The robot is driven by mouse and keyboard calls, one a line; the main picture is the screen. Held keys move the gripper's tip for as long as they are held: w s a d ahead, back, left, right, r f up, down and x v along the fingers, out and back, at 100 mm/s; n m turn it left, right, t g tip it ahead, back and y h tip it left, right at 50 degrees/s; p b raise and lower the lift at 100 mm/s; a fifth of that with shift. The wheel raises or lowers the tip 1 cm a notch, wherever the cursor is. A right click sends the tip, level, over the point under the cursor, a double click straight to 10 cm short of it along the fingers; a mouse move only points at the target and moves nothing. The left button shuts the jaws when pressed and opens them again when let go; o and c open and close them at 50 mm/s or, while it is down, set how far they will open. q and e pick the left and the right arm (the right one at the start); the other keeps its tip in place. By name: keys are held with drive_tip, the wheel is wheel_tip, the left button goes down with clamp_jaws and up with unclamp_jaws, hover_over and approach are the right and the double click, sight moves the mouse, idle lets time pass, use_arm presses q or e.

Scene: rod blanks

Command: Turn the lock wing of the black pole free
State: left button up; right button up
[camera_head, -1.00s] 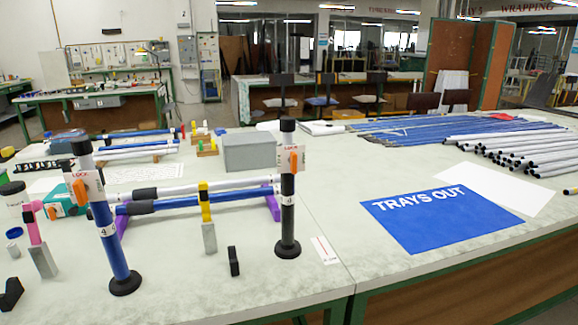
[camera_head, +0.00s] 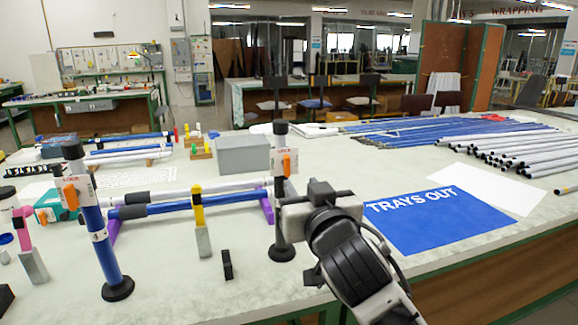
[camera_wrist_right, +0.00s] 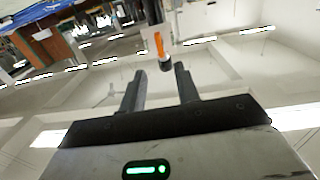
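The black pole (camera_head: 279,190) stands upright on a round black foot, with a white LOCK plate and an orange lock wing (camera_head: 286,162) near its top. The wing points roughly up and down. My right gripper (camera_head: 302,205) is beside the pole, at its right and below the wing, and covers part of the pole; its fingertips are hard to make out there. In the right wrist view the fingers (camera_wrist_right: 160,82) are apart and empty, with the orange wing (camera_wrist_right: 159,45) just beyond the gap between their tips. My left gripper is not in view.
A blue pole (camera_head: 105,255) with its own orange wing stands at the left. Rods lie on purple supports between the poles. A blue TRAYS OUT sheet (camera_head: 435,225) lies at the right.

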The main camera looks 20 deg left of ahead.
sight(288, 166)
drive_tip(key=x, duration=1)
clamp_jaws()
